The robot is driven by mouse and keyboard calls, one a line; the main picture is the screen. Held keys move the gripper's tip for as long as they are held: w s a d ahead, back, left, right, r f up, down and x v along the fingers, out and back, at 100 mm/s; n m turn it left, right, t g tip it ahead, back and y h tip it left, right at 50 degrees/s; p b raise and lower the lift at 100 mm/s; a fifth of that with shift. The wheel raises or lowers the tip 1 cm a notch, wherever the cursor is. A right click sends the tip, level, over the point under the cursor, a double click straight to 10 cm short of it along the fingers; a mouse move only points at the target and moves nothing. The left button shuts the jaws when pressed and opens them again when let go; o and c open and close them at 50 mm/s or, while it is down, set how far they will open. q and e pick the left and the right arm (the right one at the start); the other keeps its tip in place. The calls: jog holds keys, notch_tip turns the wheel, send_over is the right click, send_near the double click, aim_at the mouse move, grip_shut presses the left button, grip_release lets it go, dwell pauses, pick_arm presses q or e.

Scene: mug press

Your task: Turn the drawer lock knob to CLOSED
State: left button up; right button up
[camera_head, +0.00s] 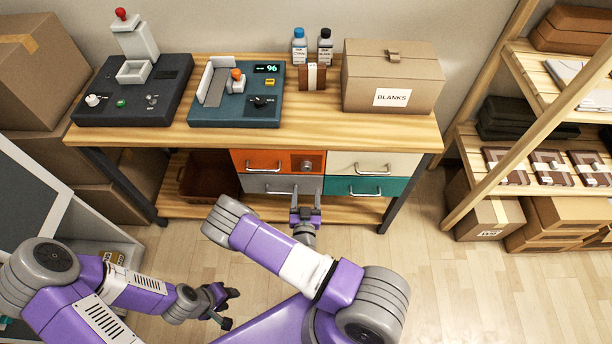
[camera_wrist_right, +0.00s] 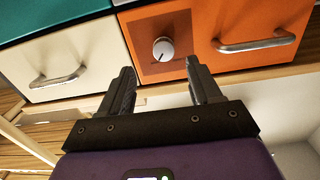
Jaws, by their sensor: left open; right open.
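The lock knob (camera_head: 306,165) is on the orange panel at the right end of the orange drawer (camera_head: 262,161). In the right wrist view the round pale knob (camera_wrist_right: 163,49) shows between and beyond my fingertips. Its setting and any label are too small to read. My right gripper (camera_head: 306,208) is open and empty, in front of the drawers and apart from the knob. Its two fingers (camera_wrist_right: 160,78) are spread in the right wrist view. My left gripper (camera_head: 228,307) is open and empty, low over the floor, far from the drawers.
Grey (camera_head: 290,184), teal (camera_head: 352,187) and cream (camera_head: 374,164) drawers with protruding bar handles surround the knob. The wooden tabletop (camera_head: 310,128) overhangs them, bearing machines, bottles and a BLANKS box (camera_head: 392,78). A wooden shelf (camera_head: 471,165) stands at right. Floor before the drawers is clear.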

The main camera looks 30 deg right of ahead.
aim_at(306, 170)
jog(key=x, duration=0.2)
jog(key=b+x, duration=0.1)
jog(key=x, duration=0.2)
jog(key=r+x, duration=0.1)
jog(key=x, duration=0.1)
jog(key=shift+w, duration=0.45)
jog(key=shift+f, duration=0.1)
jog(key=c, duration=1)
jog(key=shift+c, duration=0.2)
